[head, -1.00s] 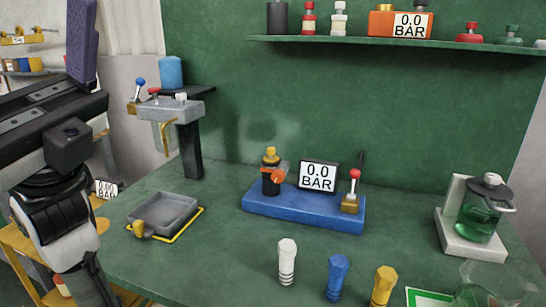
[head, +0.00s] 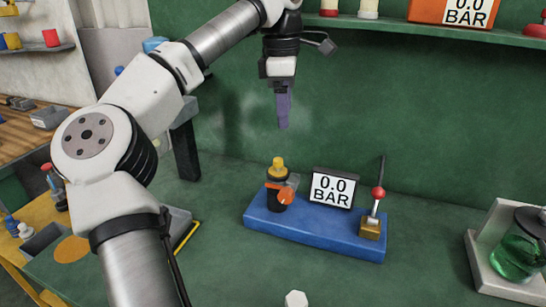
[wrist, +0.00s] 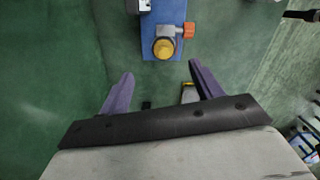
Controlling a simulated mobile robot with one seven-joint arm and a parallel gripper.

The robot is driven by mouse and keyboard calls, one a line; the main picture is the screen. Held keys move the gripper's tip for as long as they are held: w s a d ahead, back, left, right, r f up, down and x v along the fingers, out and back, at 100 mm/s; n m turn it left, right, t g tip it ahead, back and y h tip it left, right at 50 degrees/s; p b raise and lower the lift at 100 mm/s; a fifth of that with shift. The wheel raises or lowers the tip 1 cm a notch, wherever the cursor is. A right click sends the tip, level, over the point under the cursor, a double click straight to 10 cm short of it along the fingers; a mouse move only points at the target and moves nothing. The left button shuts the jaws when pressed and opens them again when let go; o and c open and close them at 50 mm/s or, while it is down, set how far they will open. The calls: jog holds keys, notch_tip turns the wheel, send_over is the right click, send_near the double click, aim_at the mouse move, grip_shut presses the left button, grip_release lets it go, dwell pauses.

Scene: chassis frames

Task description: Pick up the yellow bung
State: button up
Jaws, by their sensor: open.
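A yellow bung (head: 278,165) sits upright in the top of a black cylinder (head: 278,195) on a blue base (head: 315,229). In the wrist view the yellow bung (wrist: 163,48) shows from above, just beyond the fingertips and roughly between them sideways. My gripper (head: 283,124) points down in the head view, above the bung and apart from it. In the wrist view my gripper (wrist: 161,70) has its two purple fingers spread wide with nothing between the tips.
An orange-handled valve (head: 285,194) is beside the cylinder. A 0.0 BAR display (head: 333,188) and a red-knobbed lever (head: 375,208) share the base. A green-liquid flask (head: 519,255) stands right. A shelf (head: 420,33) runs above. The bench between base and flask is clear.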

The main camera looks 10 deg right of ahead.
jog(key=shift+y, duration=0.3)
jog(key=f, duration=0.4)
jog(key=a+f, duration=0.1)
jog(key=f, duration=0.1)
jog(key=shift+w+a+f, duration=0.1)
jog(key=shift+w+f, duration=0.15)
jog(key=shift+f, duration=0.15)
jog(key=shift+s+f+p, duration=0.15)
jog(key=shift+f+p, duration=0.6)
jog(key=shift+f, duration=2.4)
jog(key=c, duration=1.1)
jog(key=shift+o, duration=0.2)
jog(key=shift+r, duration=0.1)
notch_tip(320, 180, up, 17)
notch_tip(320, 180, up, 11)
jog(key=p, duration=0.9)
send_over(279, 159)
jog(key=shift+a, duration=0.1)
